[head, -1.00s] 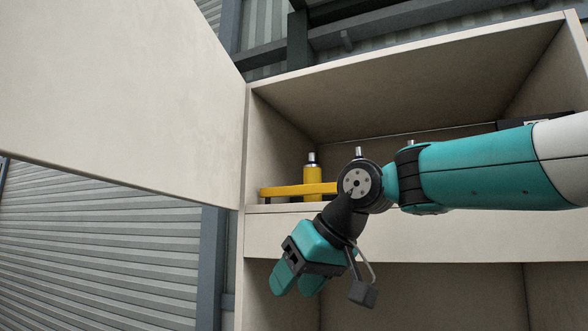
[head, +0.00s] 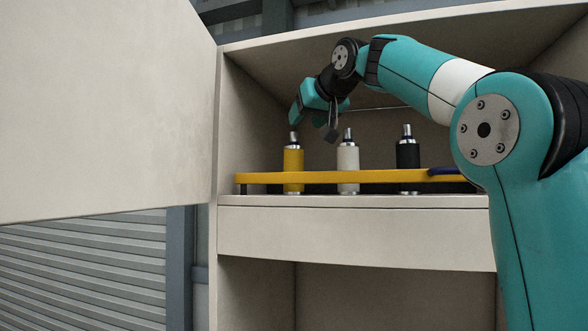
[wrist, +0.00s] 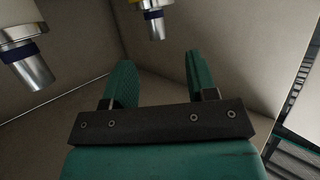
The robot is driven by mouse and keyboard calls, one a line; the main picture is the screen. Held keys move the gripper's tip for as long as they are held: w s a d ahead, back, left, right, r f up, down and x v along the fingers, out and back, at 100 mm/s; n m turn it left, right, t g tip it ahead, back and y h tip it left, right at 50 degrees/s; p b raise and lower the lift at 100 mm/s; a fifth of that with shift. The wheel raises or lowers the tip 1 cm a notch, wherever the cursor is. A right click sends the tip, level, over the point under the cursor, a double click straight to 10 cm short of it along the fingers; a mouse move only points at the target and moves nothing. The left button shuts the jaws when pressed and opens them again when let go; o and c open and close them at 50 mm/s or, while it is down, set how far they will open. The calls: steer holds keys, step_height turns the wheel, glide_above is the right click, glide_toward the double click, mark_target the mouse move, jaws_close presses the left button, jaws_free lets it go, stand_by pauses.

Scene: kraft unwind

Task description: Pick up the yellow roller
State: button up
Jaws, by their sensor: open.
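The yellow roller (head: 293,160) stands upright at the left end of the shelf in the head view, with a metal pin on top. My gripper (head: 295,118) is just above it, angled down and to the left, and looks apart from it. In the wrist view, the two teal fingers of my gripper (wrist: 158,62) are spread with nothing between them. The metal top of the yellow roller (wrist: 153,22) shows beyond the fingertips at the upper edge. Most of its yellow body is out of that view.
A white roller (head: 348,165) and a black roller (head: 408,155) stand to the right. A yellow bar (head: 380,176) runs across the front of the rollers. The cabinet's left wall (head: 243,130) and top panel (head: 400,28) enclose the shelf. A large open door panel (head: 100,110) is at left.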

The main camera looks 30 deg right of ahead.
mark_target(294, 134)
steer(key=p+x, duration=0.3)
steer(key=x, duration=0.4)
steer(key=shift+d+r+p, duration=0.1)
steer(key=shift+d+p, duration=0.05)
steer(key=shift+p, duration=0.15)
steer(key=shift+w+f, duration=0.25)
steer(key=shift+w, duration=0.1)
steer(key=shift+c, duration=0.2)
jaws_close()
